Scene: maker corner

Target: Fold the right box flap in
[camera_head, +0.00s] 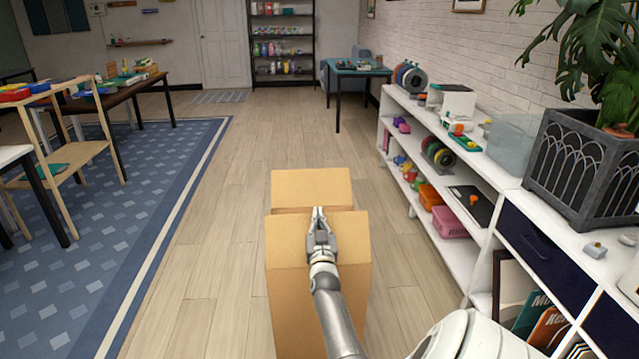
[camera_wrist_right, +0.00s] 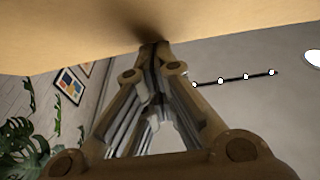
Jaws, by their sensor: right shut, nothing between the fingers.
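The cardboard box (camera_head: 290,310) stands on the floor in front of me in the head view. One flap (camera_head: 311,187) sticks out at its far side. Tan panels cover its top to the left and right of my arm; the right panel (camera_head: 352,238) looks lying nearly flat, but my arm hides part of it. My right gripper (camera_head: 318,213) is shut and empty, over the far part of the box top. In the right wrist view, its fingertips (camera_wrist_right: 152,48) meet or almost meet a cardboard surface (camera_wrist_right: 80,30); I cannot tell whether they touch. My left gripper is not in view.
A white shelf unit (camera_head: 440,185) with craft items and a potted plant (camera_head: 590,150) runs along the right wall. A blue rug (camera_head: 110,220) and tables lie left. The wood floor (camera_head: 225,200) left of and beyond the box is clear.

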